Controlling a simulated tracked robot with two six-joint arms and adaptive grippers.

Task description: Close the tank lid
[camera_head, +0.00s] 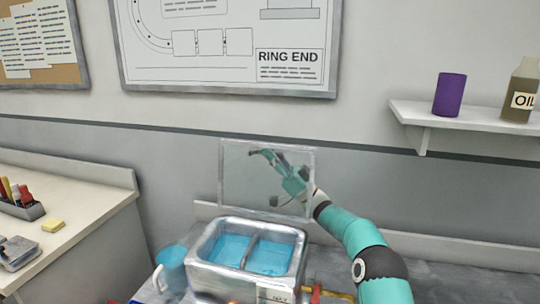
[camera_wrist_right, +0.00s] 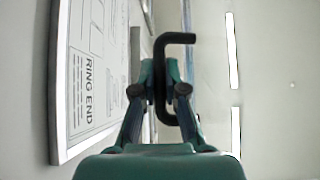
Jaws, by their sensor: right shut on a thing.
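The tank (camera_head: 196,262) is a metal box with two compartments of blue liquid, low in the middle of the head view. Its clear lid (camera_head: 236,190) stands open, nearly upright at the tank's back edge. My right gripper (camera_head: 272,161) is high at the lid and looks as if seen through the clear pane; I cannot tell whether it touches it. In the wrist view the right gripper (camera_wrist_right: 160,95) is shut on a black bent rod (camera_wrist_right: 178,38), whose hooked end sticks out past the fingertips. My left gripper is not in view.
A blue bucket (camera_head: 172,268) stands left of the tank. A bench (camera_head: 85,243) with a yellow sponge (camera_head: 53,226) is at left. A wall shelf (camera_head: 460,118) holds a purple cylinder (camera_head: 450,94) and an oil bottle (camera_head: 520,92). The wall is close behind the lid.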

